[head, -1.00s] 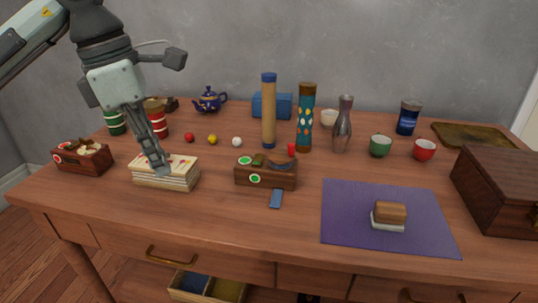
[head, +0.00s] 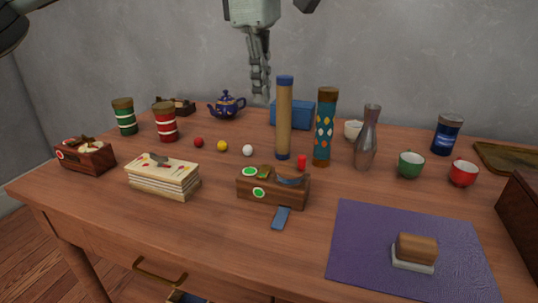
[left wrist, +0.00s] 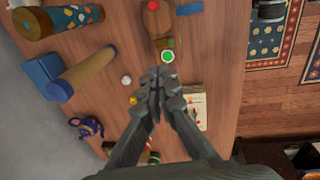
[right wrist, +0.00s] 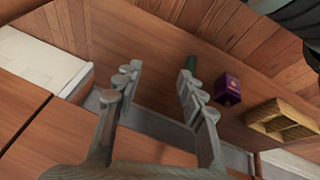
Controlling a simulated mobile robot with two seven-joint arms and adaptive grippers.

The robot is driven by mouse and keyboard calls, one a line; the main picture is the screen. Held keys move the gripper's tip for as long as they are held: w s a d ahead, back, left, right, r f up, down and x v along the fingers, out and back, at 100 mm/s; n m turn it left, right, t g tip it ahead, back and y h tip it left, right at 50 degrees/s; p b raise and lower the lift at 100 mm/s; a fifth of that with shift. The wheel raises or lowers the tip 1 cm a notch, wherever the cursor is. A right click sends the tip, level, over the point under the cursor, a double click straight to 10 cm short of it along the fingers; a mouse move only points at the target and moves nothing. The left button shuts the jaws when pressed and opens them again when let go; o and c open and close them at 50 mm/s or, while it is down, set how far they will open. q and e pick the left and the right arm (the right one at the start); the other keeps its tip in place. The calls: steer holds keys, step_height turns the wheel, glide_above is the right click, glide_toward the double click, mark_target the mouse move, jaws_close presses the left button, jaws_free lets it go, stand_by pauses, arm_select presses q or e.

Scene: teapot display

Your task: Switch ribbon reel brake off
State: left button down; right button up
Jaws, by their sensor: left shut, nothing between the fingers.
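A wooden box (head: 258,194) with two green-and-white round marks and a blue strip lying in front stands mid-table; it looks like a ribbon reel, but I cannot make out its brake. It also shows in the left wrist view (left wrist: 158,25). A similar box (head: 84,158) with a red mark sits at the left edge; a third dark one (head: 178,106) is at the back. My left gripper (head: 261,97) is shut and empty, above the table behind the mid-table box. My right gripper (right wrist: 155,85) is open and empty, away from the boxes.
A card stack (head: 163,176) lies left. A purple mat (head: 370,235) lies front right.

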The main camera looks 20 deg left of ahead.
mark_target(266, 167)
arm_select(q)
steer(key=f, duration=0.4)
steer(key=w+f, duration=0.1)
steer(key=f, duration=0.7)
steer(key=shift+w+f+b, duration=0.3)
steer(key=shift+f, duration=0.7)
arm_select(e)
steer(key=w, duration=0.1)
steer(key=w+a+t, duration=0.1)
steer(key=a, duration=0.1)
steer(key=shift+w+r+t+y, duration=0.3)
steer(key=shift+w+t+y, duration=0.1)
